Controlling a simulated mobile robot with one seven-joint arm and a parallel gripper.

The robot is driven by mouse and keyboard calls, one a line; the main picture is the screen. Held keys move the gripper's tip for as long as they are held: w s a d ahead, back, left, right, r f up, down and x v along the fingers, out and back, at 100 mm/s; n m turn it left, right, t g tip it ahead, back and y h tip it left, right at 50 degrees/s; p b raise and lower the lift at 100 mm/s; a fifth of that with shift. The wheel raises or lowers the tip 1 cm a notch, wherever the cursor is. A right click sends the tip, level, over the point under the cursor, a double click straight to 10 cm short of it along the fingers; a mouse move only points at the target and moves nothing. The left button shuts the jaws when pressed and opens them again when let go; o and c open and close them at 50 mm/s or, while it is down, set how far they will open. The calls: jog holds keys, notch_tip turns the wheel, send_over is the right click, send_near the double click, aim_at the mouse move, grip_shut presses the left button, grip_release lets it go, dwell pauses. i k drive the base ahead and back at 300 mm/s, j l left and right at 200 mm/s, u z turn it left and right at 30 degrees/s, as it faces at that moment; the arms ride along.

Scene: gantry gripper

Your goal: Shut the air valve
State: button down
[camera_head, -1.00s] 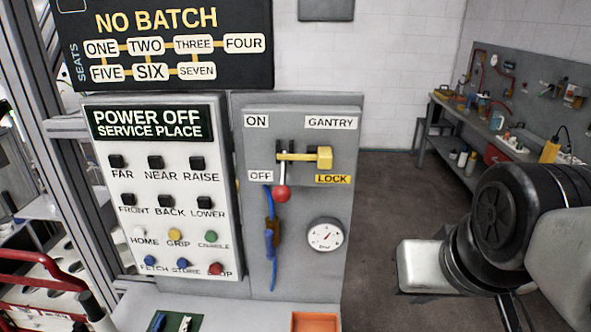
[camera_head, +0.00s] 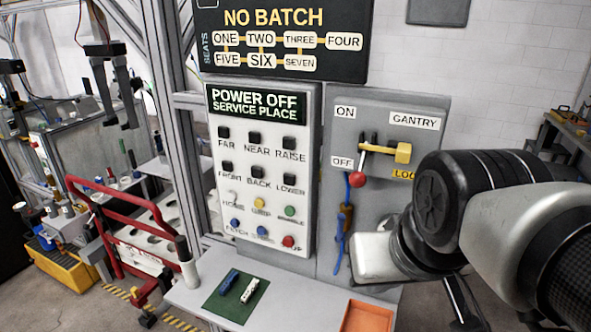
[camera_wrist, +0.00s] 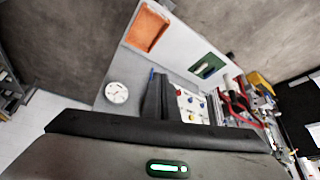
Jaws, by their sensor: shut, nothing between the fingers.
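A brass-brown fitting (camera_head: 346,217) sits in the blue line on the grey panel, with a blue part (camera_head: 340,250) along and below it; it looks like the air valve, but its handle position is too small to tell. In the wrist view a thin blue piece (camera_wrist: 151,74) shows beside my finger. A round white gauge (camera_wrist: 117,92) is in the wrist view; in the head view my arm hides it. My gripper (camera_wrist: 157,84) is shut and empty, its dark fingers pointing toward the panel. In the head view my arm is at the right, in front of the panel's lower right.
The grey panel has a red-knobbed lever (camera_head: 358,180) and a yellow lock bar (camera_head: 402,152). A button panel (camera_head: 262,170) stands left of it. Below are an orange tray (camera_head: 368,318) and a green mat (camera_head: 237,296) on a shelf. A red frame (camera_head: 118,235) stands left.

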aim_at(341, 218)
jog(key=k+j+u, duration=0.1)
jog(key=j+u, duration=0.15)
jog(key=u, duration=0.15)
jog(key=k+j+u, duration=0.1)
jog(key=j+u, duration=0.15)
jog(key=u, duration=0.15)
